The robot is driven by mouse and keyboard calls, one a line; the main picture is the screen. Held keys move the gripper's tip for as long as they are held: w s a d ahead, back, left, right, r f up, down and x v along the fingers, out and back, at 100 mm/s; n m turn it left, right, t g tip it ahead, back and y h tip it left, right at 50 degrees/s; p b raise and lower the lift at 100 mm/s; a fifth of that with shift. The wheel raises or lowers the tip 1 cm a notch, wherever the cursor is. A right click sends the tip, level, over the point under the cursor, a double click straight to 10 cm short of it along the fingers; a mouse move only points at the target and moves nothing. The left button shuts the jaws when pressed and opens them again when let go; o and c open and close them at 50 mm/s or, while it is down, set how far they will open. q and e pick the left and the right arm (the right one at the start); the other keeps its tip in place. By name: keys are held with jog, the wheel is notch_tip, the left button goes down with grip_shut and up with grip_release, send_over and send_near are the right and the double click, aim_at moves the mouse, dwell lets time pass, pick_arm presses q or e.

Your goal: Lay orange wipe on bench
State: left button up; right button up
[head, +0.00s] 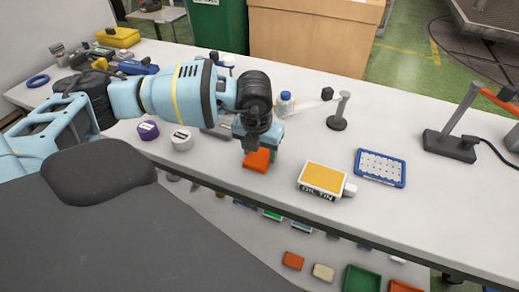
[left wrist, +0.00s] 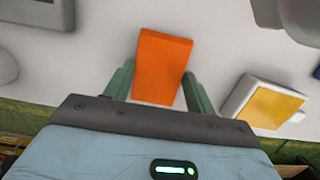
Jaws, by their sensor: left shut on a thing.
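The orange wipe (head: 257,161) is a small flat orange block at the front part of the white bench (head: 310,135). My left gripper (head: 259,145) points down over it from above. In the left wrist view the wipe (left wrist: 160,68) sits between the two green fingers of my left gripper (left wrist: 158,88), which is shut on it. The wipe is at or just above the bench top; I cannot tell whether it touches. My right gripper is not in view.
The oil tin (head: 322,180) lies to the right of the wipe, with a blue-framed tray (head: 380,167) beyond it. A white tape roll (head: 181,139) and a purple one (head: 148,130) are to the left. A small post (head: 338,115) stands behind. The bench's front edge is close.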

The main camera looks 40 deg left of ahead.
aim_at(258, 161)
pick_arm(q)
jog(key=shift+f, duration=0.2)
jog(key=o, duration=1)
jog(key=shift+c, duration=0.2)
jog(key=shift+r, duration=0.1)
notch_tip(258, 161, up, 12)
jog(key=s, duration=0.1)
jog(key=shift+s+d+p, duration=0.25)
jog(key=shift+s+p, duration=0.05)
jog(key=shift+s, duration=0.05)
